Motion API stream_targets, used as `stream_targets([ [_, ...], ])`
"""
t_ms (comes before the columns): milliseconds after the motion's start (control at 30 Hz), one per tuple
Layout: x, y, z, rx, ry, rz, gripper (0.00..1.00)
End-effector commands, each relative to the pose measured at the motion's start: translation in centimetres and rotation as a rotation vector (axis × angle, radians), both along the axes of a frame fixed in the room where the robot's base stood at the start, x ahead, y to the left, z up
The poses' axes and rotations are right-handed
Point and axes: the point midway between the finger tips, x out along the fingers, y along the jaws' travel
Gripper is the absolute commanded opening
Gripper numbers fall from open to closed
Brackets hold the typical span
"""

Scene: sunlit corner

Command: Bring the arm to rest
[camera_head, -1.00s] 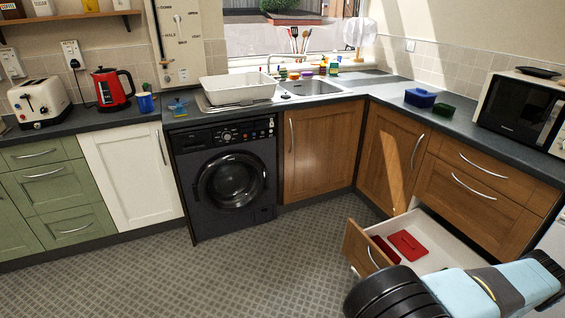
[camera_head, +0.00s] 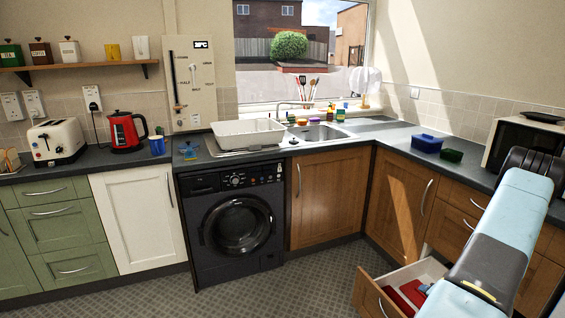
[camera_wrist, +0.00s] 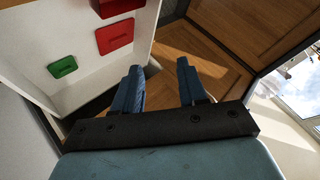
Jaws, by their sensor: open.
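My gripper (camera_wrist: 158,82) shows in the wrist view, with two blue fingers spread apart and nothing between them. It is beside the open drawer (camera_wrist: 100,57), which lies to the left in that view. In the head view my arm reaches across the lower right, and the gripper itself cannot be made out there. The open drawer also shows in the head view (camera_head: 377,300), partly hidden by my arm. It holds a red lid-like piece (camera_wrist: 115,36), another red item (camera_wrist: 116,7) and a green piece (camera_wrist: 62,67).
Wooden cabinets (camera_head: 328,200) stand behind the drawer. The worktop carries a blue container (camera_head: 427,143), a green item (camera_head: 452,155) and a microwave (camera_head: 520,140) near my arm. The patterned floor (camera_head: 290,297) is clear in front of the washing machine (camera_head: 236,225).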

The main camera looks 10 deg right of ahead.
Motion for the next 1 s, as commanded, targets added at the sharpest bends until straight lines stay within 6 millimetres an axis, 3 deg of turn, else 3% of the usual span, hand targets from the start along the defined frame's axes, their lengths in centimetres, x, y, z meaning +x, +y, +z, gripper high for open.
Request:
stream_targets([
  [33, 1.1, -0.1, 1.7, -0.028, 0.021, 0.023, 0.42],
  [467, 7.1, 2.4, 14.2, -0.213, 0.209, 0.166, 0.42],
  [700, 9.3, 5.6, 21.5, -0.302, 0.294, 0.233, 0.42],
  [1000, 10.4, 11.0, 30.3, -0.390, 0.377, 0.306, 0.42],
])
